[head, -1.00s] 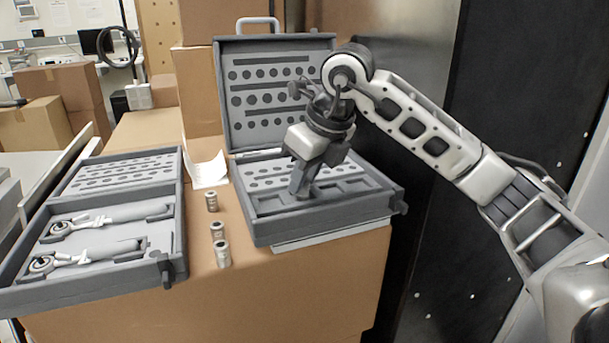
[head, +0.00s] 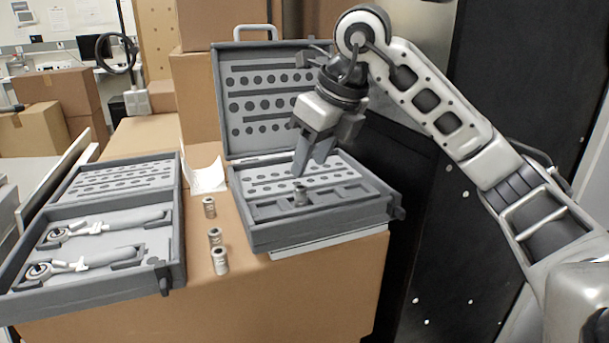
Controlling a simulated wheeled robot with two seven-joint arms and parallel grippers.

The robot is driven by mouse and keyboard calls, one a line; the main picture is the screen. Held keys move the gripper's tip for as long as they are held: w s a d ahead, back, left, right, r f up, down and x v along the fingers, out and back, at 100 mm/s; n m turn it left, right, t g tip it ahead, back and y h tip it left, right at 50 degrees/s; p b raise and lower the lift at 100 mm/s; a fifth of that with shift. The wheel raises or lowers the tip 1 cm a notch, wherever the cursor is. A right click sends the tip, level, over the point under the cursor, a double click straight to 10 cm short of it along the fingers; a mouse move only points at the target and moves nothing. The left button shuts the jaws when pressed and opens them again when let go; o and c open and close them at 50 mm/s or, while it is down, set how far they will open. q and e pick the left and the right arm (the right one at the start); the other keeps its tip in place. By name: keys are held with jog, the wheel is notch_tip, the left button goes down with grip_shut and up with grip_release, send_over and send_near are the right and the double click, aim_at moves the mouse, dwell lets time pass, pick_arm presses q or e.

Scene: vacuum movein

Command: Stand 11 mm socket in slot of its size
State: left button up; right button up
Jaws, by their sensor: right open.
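A metal socket (head: 300,195) stands upright in the lower part of the open grey case (head: 320,230), by the front recesses. My right gripper (head: 311,170) is open just above this socket and apart from it. Three more sockets stand on the cardboard surface left of the case: one at the back (head: 209,207), one in the middle (head: 215,237) and one in front (head: 220,261). Size marks are too small to read. My left gripper is not in view.
A second open case (head: 95,232) with two ratchets lies at left. The raised lid (head: 265,100) of the right case stands behind my gripper. A paper (head: 207,177) lies between the cases. A dark panel is at right.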

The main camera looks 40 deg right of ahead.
pick_arm(q)
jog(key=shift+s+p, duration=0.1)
jog(key=shift+p, duration=0.3)
pick_arm(e)
jog(key=v, duration=0.6)
jog(key=shift+r, duration=0.1)
jog(key=shift+s, duration=0.1)
